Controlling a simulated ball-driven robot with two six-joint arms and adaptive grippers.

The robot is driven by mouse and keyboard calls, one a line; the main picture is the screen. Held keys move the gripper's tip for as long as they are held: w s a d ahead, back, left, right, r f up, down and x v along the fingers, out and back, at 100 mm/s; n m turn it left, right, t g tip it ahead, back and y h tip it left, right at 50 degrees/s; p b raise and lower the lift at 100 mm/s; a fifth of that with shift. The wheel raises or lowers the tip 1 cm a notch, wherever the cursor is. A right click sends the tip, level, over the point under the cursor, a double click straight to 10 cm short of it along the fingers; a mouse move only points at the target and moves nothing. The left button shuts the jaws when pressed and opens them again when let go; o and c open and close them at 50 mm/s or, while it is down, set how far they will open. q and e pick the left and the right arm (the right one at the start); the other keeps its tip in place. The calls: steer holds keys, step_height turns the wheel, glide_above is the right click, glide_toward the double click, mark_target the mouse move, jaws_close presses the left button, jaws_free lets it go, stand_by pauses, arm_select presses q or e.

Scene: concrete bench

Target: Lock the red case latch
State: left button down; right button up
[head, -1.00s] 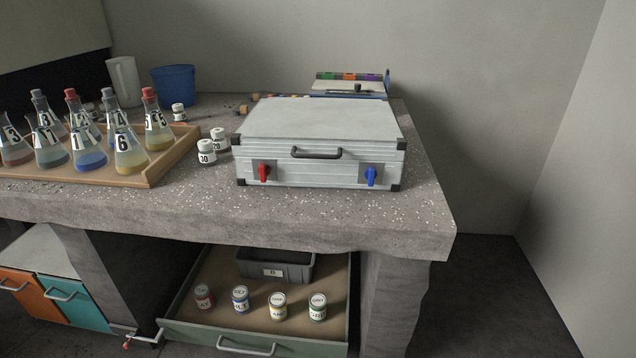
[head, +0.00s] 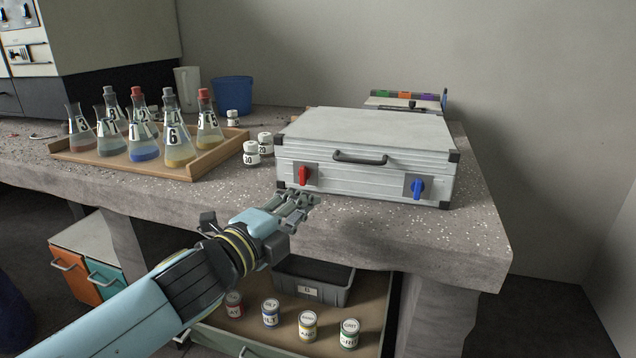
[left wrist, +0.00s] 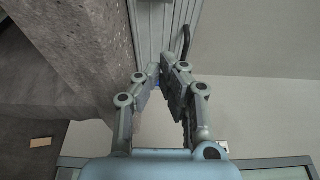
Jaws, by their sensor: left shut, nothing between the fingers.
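The silver case (head: 365,130) lies closed on the concrete bench, its front towards me. The red latch (head: 304,176) is on the left of its front face, its handle roughly upright. The blue latch (head: 417,188) is on the right of that face. My left gripper (head: 308,200) is shut and empty, its fingertips just below the red latch in the picture; I cannot tell whether they touch the case. In the left wrist view the shut fingers (left wrist: 164,72) point at the ribbed case front (left wrist: 160,25), and the red latch is not visible there. My right gripper is not in view.
Below the bench edge, an open drawer (head: 375,310) holds a grey bin (head: 313,287) and several small jars. Bench space right of the case is narrow.

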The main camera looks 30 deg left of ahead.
mark_target(303, 175)
arm_select(q)
steer(key=w+p, duration=0.1)
steer(key=w, duration=0.2)
steer(key=w+p, duration=0.1)
steer(key=w, duration=0.2)
steer(key=w+p, duration=0.1)
steer(key=w, duration=0.3)
steer(key=shift+d+r, duration=0.1)
steer(key=shift+d, duration=0.15)
steer(key=a, duration=0.2)
steer(key=s+a, duration=0.1)
steer(key=shift+a+f, duration=0.1)
steer(key=shift+f, duration=0.15)
steer(key=shift+s+a+r, duration=0.1)
steer(key=shift+a, duration=0.2)
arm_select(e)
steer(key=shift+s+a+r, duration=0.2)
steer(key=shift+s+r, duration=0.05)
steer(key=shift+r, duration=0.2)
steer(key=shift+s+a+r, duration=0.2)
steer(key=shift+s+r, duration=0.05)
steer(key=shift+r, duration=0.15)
arm_select(q)
steer(key=shift+b, duration=0.35)
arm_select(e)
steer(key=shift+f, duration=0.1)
